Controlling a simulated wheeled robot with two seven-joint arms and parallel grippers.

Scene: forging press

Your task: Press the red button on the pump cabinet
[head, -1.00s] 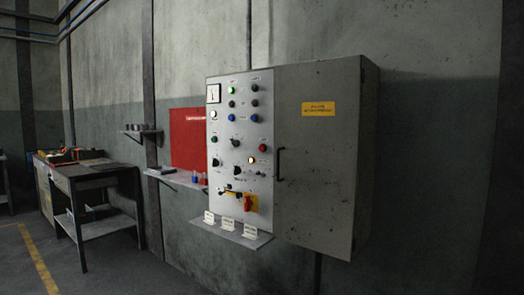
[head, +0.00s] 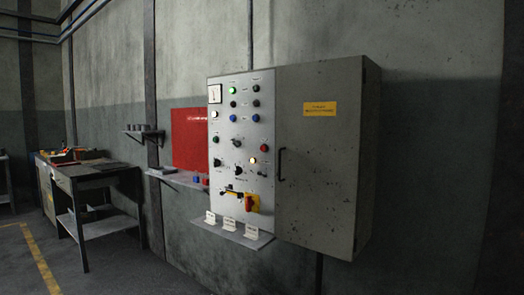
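The pump cabinet (head: 318,165) is a grey box on the wall in the middle of the head view. Its light control panel (head: 227,170) is on the left part of the front. A red button (head: 264,148) sits at the panel's right side, above a lit yellowish-white lamp (head: 252,161). Green, blue and dark buttons or lamps fill the rows above. A red rotary handle on a yellow plate (head: 252,203) is near the panel's bottom. Neither of my grippers shows in the head view.
A small ledge with white tags (head: 230,232) juts out below the panel. A red board (head: 190,138) and a shelf (head: 176,178) are on the wall to the left. A workbench (head: 92,178) stands farther left. Bare floor lies at lower left.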

